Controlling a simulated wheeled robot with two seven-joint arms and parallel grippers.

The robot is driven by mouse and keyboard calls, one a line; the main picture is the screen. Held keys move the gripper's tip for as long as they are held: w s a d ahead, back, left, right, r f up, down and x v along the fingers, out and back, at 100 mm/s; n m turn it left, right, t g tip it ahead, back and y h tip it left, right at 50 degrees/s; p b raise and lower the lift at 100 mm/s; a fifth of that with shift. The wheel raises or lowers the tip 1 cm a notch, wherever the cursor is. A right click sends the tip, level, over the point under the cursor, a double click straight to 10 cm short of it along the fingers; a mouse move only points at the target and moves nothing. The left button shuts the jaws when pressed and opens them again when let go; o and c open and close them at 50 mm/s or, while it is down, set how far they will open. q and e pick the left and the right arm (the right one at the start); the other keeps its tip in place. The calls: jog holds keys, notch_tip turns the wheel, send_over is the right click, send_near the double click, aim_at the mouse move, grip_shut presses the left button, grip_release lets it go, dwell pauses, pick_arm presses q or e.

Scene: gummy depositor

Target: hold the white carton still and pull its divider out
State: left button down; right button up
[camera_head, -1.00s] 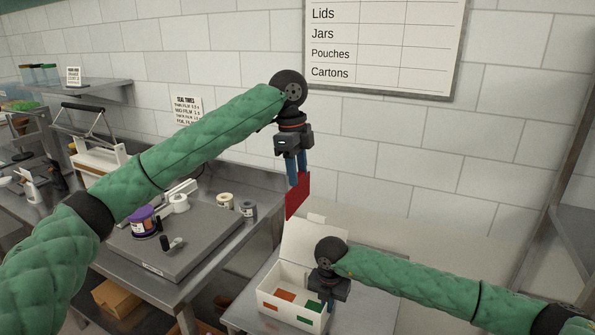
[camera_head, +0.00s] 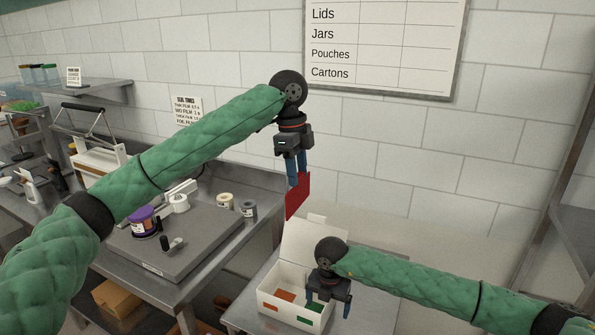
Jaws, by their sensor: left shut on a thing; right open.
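The white carton (camera_head: 268,298) stands on a steel table at the bottom centre, its lid (camera_head: 300,243) raised at the back.
The steel table (camera_head: 372,308) has some bare room right of the carton. To the left, a bench carries a grey flat machine (camera_head: 180,245), a purple-lidded jar (camera_head: 142,221) and small rolls (camera_head: 224,201). A chart (camera_head: 385,50) hangs on the tiled wall.

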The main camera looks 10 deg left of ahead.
aim_at(298, 191)
jog(key=shift+r, duration=0.1)
pick_arm(q)
notch_tip(298, 191, down, 4)
jog(key=b, duration=0.3)
jog(key=shift+r, duration=0.25)
pick_arm(e)
notch_tip(298, 191, up, 10)
jog(key=shift+r, duration=0.1)
pick_arm(q)
jog(key=shift+f+b, duration=0.1)
jog(key=shift+b, duration=0.25)
pick_arm(e)
jog(key=shift+r, duration=0.8)
